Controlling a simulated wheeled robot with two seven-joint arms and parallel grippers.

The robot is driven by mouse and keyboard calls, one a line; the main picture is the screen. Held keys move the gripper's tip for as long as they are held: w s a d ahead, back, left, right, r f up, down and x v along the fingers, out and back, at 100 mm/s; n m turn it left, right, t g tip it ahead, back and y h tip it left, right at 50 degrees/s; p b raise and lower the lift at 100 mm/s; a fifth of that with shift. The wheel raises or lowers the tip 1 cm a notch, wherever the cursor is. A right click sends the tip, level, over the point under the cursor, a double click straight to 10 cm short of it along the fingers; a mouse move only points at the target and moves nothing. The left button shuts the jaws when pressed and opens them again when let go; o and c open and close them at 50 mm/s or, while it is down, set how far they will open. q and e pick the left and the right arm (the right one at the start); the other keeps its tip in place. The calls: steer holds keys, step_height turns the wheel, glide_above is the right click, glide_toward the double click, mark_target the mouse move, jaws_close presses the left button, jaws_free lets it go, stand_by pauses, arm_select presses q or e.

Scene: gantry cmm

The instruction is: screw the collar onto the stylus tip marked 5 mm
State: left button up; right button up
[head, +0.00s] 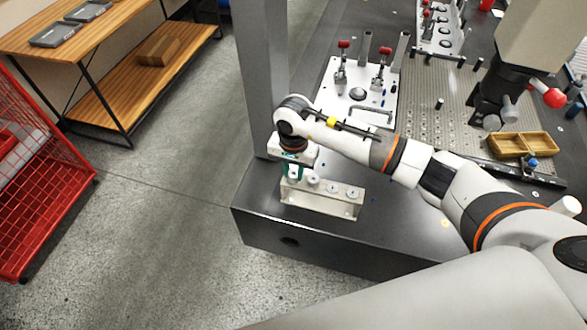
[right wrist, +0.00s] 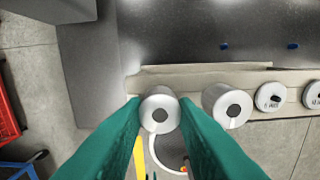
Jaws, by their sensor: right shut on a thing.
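My right gripper (head: 293,172) is at the left end of a beige rack (head: 318,204) on the table's near-left corner. In the right wrist view its teal fingers are shut on a white collar (right wrist: 160,98) with a dark round hole. I cannot tell whether the collar is seated or lifted. A second white piece with a dark hole (right wrist: 228,104) stands just right of it. Farther along the rack are two white discs with dark centres, one (right wrist: 270,97) and another (right wrist: 313,95); they carry small print that I cannot read for sure. My left gripper is out of view.
A white plate with red-handled clamps (head: 358,95) lies behind the rack. A perforated metal plate (head: 440,125) and a yellow tray (head: 523,145) are to the right. The dark tabletop in front of the rack is bare.

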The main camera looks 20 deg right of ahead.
steer(key=m, duration=0.5)
steer(key=shift+s+f, duration=0.1)
steer(key=m, duration=0.5)
stand_by(0.3)
steer(key=shift+m, duration=0.3)
steer(key=m, duration=0.5)
steer(key=shift+f+p, duration=0.15)
steer(key=shift+p, duration=0.25)
